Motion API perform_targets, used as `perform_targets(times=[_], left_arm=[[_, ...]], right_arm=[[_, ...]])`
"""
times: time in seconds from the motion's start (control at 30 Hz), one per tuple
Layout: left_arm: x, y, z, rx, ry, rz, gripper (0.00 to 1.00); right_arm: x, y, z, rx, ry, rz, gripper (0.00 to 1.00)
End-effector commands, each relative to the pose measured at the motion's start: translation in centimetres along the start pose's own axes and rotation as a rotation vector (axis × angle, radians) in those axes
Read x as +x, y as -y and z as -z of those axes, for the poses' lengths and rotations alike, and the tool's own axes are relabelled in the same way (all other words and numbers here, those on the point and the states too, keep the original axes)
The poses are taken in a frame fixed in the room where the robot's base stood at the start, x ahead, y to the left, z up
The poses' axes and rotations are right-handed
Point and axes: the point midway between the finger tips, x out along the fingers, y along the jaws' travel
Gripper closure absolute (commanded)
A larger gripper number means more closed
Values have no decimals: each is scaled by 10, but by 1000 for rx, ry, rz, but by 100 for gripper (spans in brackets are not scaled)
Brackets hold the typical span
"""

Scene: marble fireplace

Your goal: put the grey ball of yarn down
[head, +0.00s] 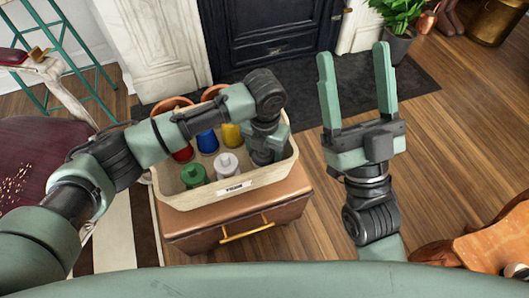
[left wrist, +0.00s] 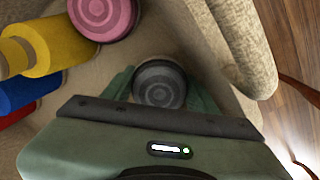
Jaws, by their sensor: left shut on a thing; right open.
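The grey ball of yarn (left wrist: 160,83) sits between the fingers of my left gripper (left wrist: 160,88) in the left wrist view, with its round end showing. In the head view my left gripper (head: 264,158) points down inside the right end of a cream bin (head: 240,184), and hides the grey yarn there. Whether the yarn touches the bin's floor I cannot tell. My right gripper (head: 357,95) is open and empty, raised to the right of the bin.
The bin also holds green (head: 193,175), pale (head: 227,165), blue (head: 207,141), yellow (head: 231,135) and red yarn (head: 183,153). A pink one (left wrist: 103,14) shows in the left wrist view. The bin stands on a brown cabinet (head: 205,230) with a gold handle. Open wooden floor lies right.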

Motion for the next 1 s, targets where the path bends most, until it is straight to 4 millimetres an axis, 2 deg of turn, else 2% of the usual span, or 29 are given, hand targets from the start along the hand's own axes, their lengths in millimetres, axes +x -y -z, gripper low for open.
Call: perform_targets(times=[0.1, 0.13, 0.17, 0.47, 0.6, 0.8, 1.0], left_arm=[[4, 0, 0, 0, -1, -1, 83], [4, 0, 0, 0, -1, -1, 36], [4, 0, 0, 0, -1, -1, 33], [3, 0, 0, 0, 0, 0, 33], [-5, 0, 0, 0, 1, 0, 33], [-28, 0, -1, -1, 2, 0, 33], [-56, 0, -1, 0, 1, 0, 33]], right_arm=[[0, 0, -1, 0, 6, 0, 33], [0, 0, -1, 0, 7, 0, 33], [0, 0, -1, -1, 7, 0, 33], [0, 0, -1, -1, 7, 0, 33], [1, 0, -2, -1, 13, -1, 33], [-1, -5, -40, -11, 228, -9, 33], [-19, -12, -86, -22, 495, -22, 33]])
